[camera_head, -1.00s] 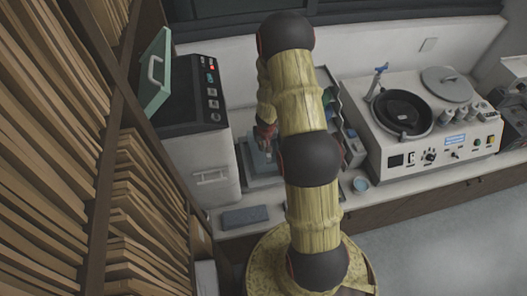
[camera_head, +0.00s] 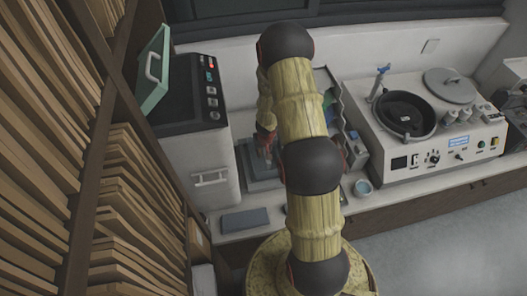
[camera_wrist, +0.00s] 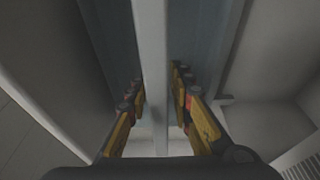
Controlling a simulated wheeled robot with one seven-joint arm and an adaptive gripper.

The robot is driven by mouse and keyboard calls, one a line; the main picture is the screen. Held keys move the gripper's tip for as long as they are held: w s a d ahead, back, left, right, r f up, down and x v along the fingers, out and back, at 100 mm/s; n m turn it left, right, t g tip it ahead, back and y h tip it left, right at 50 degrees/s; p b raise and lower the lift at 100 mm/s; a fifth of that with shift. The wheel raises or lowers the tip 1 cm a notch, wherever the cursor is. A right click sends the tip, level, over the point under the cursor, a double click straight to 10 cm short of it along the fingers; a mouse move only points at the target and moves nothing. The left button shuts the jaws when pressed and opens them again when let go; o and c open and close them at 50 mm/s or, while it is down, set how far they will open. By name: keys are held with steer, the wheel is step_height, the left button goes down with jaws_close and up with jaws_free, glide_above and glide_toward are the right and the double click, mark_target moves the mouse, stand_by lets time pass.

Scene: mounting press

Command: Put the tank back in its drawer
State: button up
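A blue-grey tank-like box (camera_head: 258,172) stands on the counter right of the white machine; my arm hides part of it. My gripper (camera_head: 266,138) is low over it in the head view. In the wrist view, my gripper (camera_wrist: 158,82) has its fingers on either side of a pale bar (camera_wrist: 151,50), apparently a handle, above a blue-grey surface. A narrow gap shows between the right finger and the bar; the left finger is at or very near its edge. The white machine (camera_head: 205,158) has a front handle (camera_head: 210,178); I cannot tell whether it belongs to the drawer.
A green lid (camera_head: 155,70) stands raised at the machine's left. A flat grey-blue block (camera_head: 245,219) lies on the counter in front. A small round dish (camera_head: 362,188) and a machine with a black bowl (camera_head: 404,115) are right. Wooden shelves fill the left.

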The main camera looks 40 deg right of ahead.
steer(key=shift+o, duration=0.5)
steer(key=shift+r, duration=0.1)
steer(key=shift+r+p, duration=0.3)
steer(key=shift+r, duration=0.05)
steer(key=p+v, duration=0.6)
steer(key=v, duration=0.5)
steer(key=shift+a+r+p, duration=0.1)
steer(key=shift+r+p, duration=0.1)
steer(key=shift+p, duration=0.1)
steer(key=s+a+r+n+t+h, duration=0.1)
steer(key=a+r+h, duration=0.1)
steer(key=r, duration=1.2)
steer(key=s+a+r+t+h, duration=0.1)
steer(key=a+r+h, duration=0.1)
steer(key=r, duration=1.3)
steer(key=s+a+r+n+y, duration=0.2)
steer(key=s+a+r, duration=0.4)
steer(key=s+a, duration=0.3)
steer(key=s+a+r+n+t+y, duration=0.1)
steer(key=s+a+r+n+y, duration=0.1)
steer(key=s+a+r, duration=0.4)
steer(key=s+a+y, duration=0.1)
steer(key=s+a, duration=0.3)
steer(key=a, duration=0.1)
steer(key=shift+r, duration=0.25)
steer(key=shift+a, duration=0.1)
